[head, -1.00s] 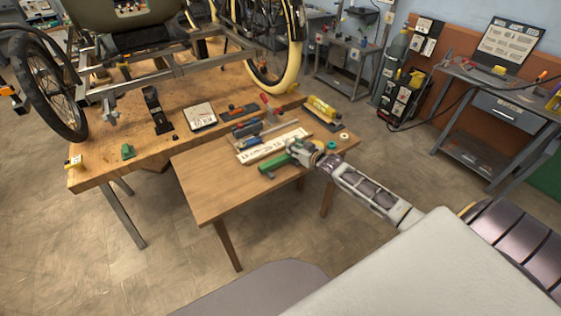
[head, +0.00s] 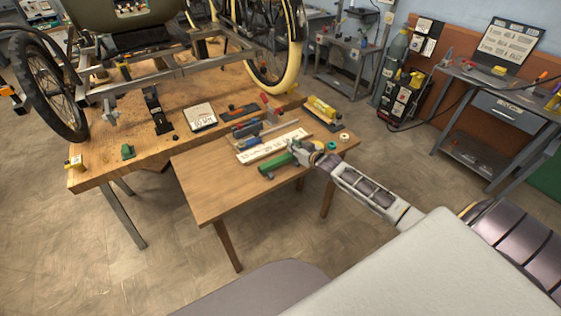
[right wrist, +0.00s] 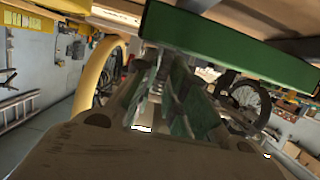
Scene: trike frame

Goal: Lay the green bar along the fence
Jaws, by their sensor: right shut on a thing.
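The green bar (head: 276,162) is at the right part of the small wooden table, just in front of a long white strip with dark markings (head: 274,146). This strip may be the fence; I cannot tell for sure. My right gripper (head: 296,153) is shut on the bar near its right end. In the right wrist view the green bar (right wrist: 230,45) runs across the top, close to the fingers (right wrist: 172,95). Whether the bar touches the table or the strip is too small to tell. My left gripper is not in view.
The small wooden table (head: 215,190) has free room at its left and front. A yellow tool (head: 321,107) lies at the back right. The larger bench (head: 95,172) with the trike stands behind.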

